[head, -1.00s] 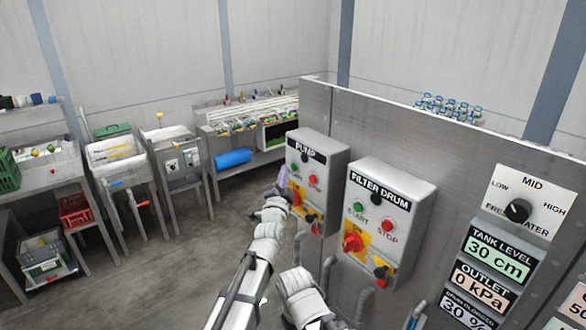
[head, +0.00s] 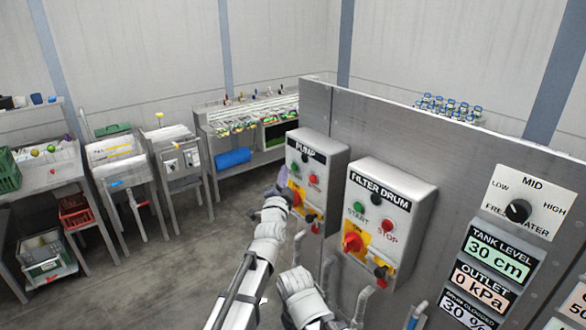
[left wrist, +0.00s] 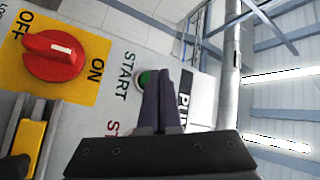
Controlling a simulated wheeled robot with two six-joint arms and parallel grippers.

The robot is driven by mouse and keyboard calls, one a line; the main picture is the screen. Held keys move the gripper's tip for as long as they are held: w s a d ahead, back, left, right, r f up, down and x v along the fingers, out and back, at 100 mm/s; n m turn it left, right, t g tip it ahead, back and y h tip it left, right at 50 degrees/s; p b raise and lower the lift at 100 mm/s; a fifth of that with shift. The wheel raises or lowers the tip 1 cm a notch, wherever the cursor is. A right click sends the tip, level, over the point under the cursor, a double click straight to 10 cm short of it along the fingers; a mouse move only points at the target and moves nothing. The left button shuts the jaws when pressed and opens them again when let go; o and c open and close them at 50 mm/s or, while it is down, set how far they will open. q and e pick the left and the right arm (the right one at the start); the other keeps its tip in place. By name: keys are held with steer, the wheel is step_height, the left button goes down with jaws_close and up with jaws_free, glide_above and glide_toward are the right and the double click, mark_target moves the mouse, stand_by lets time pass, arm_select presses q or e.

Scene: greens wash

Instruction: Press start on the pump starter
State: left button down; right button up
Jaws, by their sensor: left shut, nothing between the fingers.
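The pump starter (head: 317,190) is a grey box labelled PUMP on the steel panel, with a green start button (head: 296,168) and a red stop button (head: 313,180). A red rotary switch on a yellow plate sits below, partly hidden by my arm in the head view. My left gripper (head: 284,176) is at the left side of the box front. In the left wrist view its dark fingers (left wrist: 162,75) are shut together and empty, their tips overlapping the green button (left wrist: 145,79) beside the word START. I cannot tell whether they touch it. My right gripper is not seen.
The filter drum starter (head: 383,210) is mounted just right of the pump starter, with similar buttons. A selector dial (head: 518,211) and several readouts are further right. Pipes (head: 325,275) run below the boxes. Benches and sinks stand at the left, with open floor between.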

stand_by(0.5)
arm_select(q)
steer(key=shift+w+d, duration=0.25)
steer(key=shift+d, duration=0.1)
steer(key=shift+w+d, duration=0.25)
steer(key=shift+d, duration=0.15)
stand_by(0.8)
steer(key=shift+s+a, duration=0.1)
steer(key=shift+a, duration=0.05)
steer(key=shift+s+a, duration=0.4)
steer(key=shift+a, duration=0.15)
steer(key=s+a, duration=0.2)
steer(key=a, duration=0.2)
steer(key=shift+s+a, duration=0.1)
steer(key=shift+s, duration=0.3)
stand_by(0.7)
